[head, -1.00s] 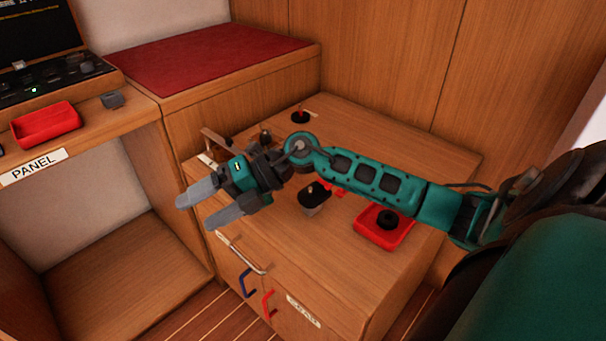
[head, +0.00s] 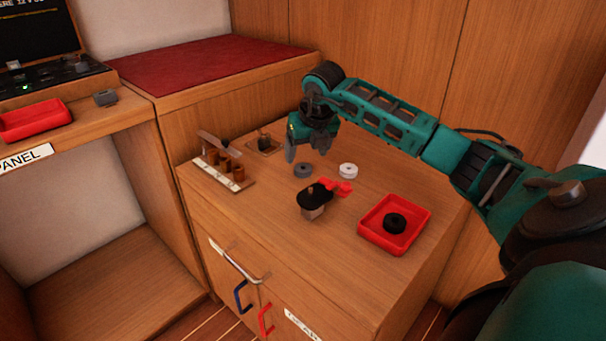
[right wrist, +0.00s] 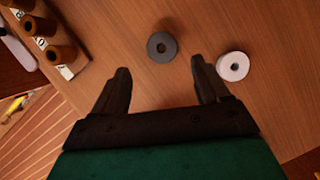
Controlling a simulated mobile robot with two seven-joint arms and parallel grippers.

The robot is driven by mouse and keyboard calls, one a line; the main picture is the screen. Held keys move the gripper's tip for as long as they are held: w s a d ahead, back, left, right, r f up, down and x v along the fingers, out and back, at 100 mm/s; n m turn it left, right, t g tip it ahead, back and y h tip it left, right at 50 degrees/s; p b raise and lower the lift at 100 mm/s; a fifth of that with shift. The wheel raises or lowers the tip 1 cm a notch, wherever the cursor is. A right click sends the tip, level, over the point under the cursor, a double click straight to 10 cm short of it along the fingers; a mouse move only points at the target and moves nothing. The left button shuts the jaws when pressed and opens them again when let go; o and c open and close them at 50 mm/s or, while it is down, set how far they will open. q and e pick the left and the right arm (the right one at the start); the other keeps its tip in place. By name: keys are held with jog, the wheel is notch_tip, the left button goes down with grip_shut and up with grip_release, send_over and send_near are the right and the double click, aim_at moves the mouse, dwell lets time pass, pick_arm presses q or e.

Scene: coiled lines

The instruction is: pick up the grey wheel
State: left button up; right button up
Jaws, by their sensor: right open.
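The grey wheel (head: 303,170) lies flat on the wooden cabinet top, a small dark grey ring with a centre hole. In the right wrist view the grey wheel (right wrist: 162,47) is ahead of the fingertips, between their lines, and apart from them. My right gripper (head: 306,152) points down above the cabinet top, close to the grey wheel. Its two fingers (right wrist: 158,78) are spread, with nothing between them. My left gripper does not show in either view.
A white wheel (head: 348,170) lies just right of the grey one. A black-topped block with a red lever (head: 315,196) stands in front. A red tray (head: 364,236) holds a black wheel (head: 395,223). A rack with brown cylinders (head: 238,186) stands at left.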

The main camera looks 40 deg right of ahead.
aim_at(305, 169)
jog(key=b+x, duration=0.2)
jog(key=x, duration=0.4)
jog(key=shift+d+f, duration=0.1)
jog(key=shift+d, duration=0.1)
jog(key=shift+c, duration=0.3)
jog(key=c, duration=1.1)
